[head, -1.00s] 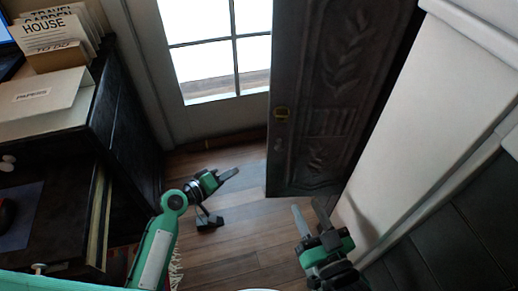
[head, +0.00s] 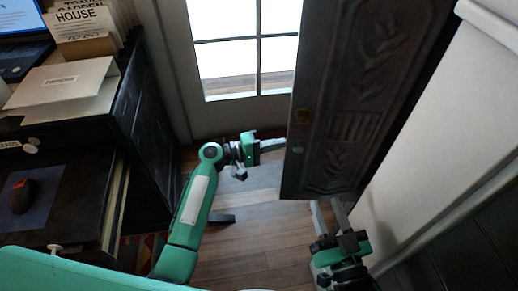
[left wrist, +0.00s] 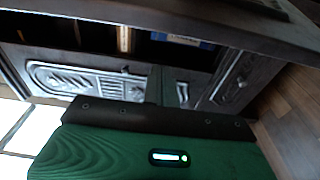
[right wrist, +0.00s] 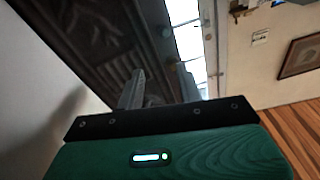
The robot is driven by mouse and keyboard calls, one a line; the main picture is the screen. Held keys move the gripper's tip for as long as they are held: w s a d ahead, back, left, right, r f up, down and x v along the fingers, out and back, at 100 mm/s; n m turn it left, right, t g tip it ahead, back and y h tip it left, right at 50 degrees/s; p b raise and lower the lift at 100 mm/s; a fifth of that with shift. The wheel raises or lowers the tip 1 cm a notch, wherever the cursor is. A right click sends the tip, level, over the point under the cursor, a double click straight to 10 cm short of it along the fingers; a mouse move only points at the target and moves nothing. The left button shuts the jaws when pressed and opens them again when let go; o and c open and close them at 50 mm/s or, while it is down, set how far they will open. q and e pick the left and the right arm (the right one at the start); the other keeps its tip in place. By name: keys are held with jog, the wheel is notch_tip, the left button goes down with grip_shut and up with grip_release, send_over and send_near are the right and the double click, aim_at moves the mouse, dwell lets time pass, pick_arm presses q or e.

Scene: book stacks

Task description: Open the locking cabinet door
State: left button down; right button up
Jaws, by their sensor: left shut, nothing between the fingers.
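A dark desk (head: 145,120) with an open drawer, papers and a mouse (head: 22,196) stands at left. A bright glazed door (head: 240,60) is behind. A white surface (head: 440,120) bounds the right side. Wooden floor (head: 255,230) is clear between.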

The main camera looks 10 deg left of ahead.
aim_at(286, 162)
pick_arm(q)
jog(key=shift+s+d, duration=0.3)
jog(key=shift+s, duration=0.65)
jog(key=shift+s+d, duration=0.3)
jog(key=shift+s, duration=0.6)
pick_arm(e)
jog(key=shift+r, duration=0.2)
